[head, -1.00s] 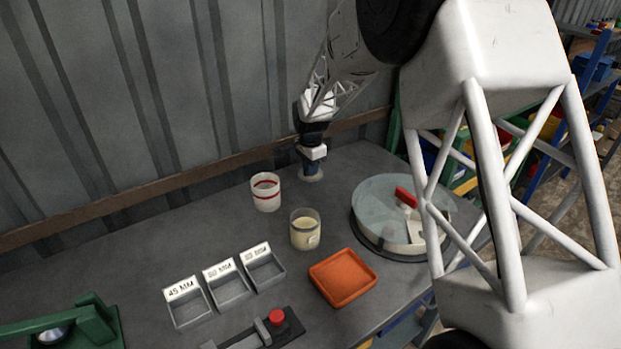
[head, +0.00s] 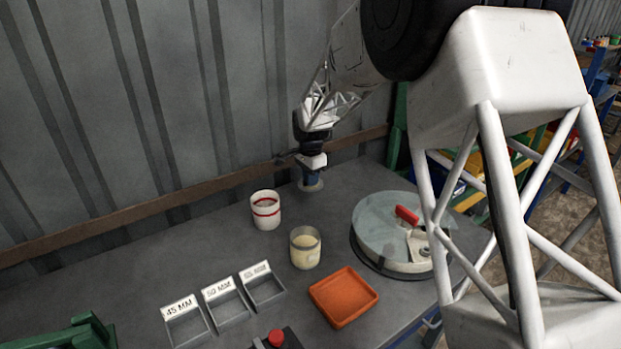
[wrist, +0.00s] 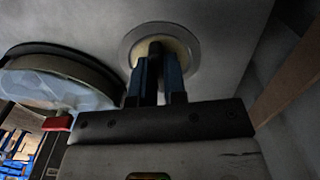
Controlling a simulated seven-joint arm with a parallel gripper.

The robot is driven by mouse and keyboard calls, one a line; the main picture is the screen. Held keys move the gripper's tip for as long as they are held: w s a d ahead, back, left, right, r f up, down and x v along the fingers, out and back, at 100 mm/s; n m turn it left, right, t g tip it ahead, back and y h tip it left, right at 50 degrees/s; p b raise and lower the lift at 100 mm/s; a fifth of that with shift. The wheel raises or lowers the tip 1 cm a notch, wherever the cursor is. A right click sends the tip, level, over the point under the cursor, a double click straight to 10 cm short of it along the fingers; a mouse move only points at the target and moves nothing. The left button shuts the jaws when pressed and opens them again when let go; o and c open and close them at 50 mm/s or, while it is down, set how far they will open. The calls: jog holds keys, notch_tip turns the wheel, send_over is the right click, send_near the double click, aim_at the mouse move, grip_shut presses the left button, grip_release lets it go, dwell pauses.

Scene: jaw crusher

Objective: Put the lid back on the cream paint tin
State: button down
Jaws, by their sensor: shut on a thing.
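The cream paint tin (head: 304,256) stands upright and open on the grey bench, with cream paint showing inside. My gripper (head: 311,180) is behind it, near the back of the bench, pointing down. Its blue fingers are shut on a round lid (head: 313,187), pale grey at the rim. In the wrist view, the fingers (wrist: 157,65) meet at the middle of the lid (wrist: 190,42), which has a cream centre. The lid looks level, at or slightly above the bench; the gap is hard to judge. The fingertips are partly hidden.
A white tin with red bands (head: 265,211) stands left of the cream tin. A round lidded machine with a red handle (head: 393,262) is to the right. An orange tray (head: 343,296) and labelled grey bins (head: 228,306) lie in front. The corrugated wall is close behind.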

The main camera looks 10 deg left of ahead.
jog(key=shift+s, duration=0.1)
jog(key=s+d+r, duration=0.1)
jog(key=s+r, duration=0.2)
jog(key=s, duration=0.7)
jog(key=s+d+r, duration=0.1)
jog(key=s+r, duration=0.1)
jog(key=s, duration=0.9)
jog(key=shift+d+r, duration=0.35)
jog(key=shift+r, duration=0.05)
jog(key=shift+s+f, duration=0.1)
jog(key=shift+f, duration=0.1)
jog(key=shift+f, duration=3)
jog(key=shift+f, duration=0.2)
jog(key=c, duration=1.1)
grip_release()
jog(key=shift+o, duration=0.4)
